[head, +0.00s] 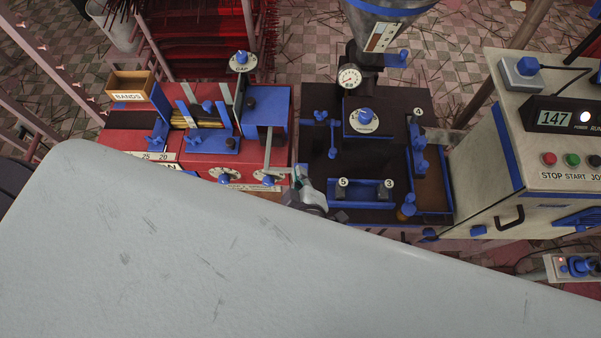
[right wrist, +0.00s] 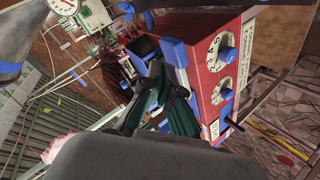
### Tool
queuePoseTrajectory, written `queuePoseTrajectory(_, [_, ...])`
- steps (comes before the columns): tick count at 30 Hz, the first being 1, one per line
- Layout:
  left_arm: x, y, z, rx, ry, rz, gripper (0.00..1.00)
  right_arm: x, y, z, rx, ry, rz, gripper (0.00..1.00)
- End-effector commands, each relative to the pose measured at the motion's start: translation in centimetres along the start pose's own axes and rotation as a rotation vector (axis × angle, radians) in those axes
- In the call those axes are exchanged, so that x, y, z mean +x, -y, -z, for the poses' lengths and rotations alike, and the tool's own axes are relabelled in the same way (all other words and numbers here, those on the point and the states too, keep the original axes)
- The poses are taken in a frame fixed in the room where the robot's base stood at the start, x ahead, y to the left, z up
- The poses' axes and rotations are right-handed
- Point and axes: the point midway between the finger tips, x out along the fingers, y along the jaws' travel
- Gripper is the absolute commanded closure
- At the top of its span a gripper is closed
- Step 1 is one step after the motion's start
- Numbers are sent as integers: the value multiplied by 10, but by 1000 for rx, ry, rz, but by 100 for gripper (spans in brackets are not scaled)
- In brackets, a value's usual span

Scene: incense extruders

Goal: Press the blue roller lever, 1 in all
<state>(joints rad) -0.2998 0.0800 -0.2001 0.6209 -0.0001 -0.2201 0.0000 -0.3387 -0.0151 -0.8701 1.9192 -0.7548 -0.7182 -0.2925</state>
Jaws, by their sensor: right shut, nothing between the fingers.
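Several blue parts sit on the dark machine block (head: 350,160) in the middle of the head view. One is a small blue lever-like part (head: 326,120) at its upper left; I cannot tell for sure which is the roller lever. My right gripper (head: 302,178) is at the block's left edge, by the gap to the red machine (head: 192,155). It is shut and empty. In the right wrist view the dark green fingers (right wrist: 168,98) are together, close to the red machine's side. My left gripper is not in view.
A control cabinet (head: 560,150) with a 147 display stands at the right. A wooden bands box (head: 131,83) is at the far left. A hopper (head: 385,18) and gauge (head: 349,78) rise behind the dark block. The lower head view is blocked up close.

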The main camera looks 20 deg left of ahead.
Motion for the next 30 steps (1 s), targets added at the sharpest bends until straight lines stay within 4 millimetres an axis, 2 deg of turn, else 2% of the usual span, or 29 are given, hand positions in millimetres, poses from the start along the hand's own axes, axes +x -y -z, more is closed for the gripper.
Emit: queuePoseTrajectory(30, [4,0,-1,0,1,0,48,9,6,-6,0,1,0,100])
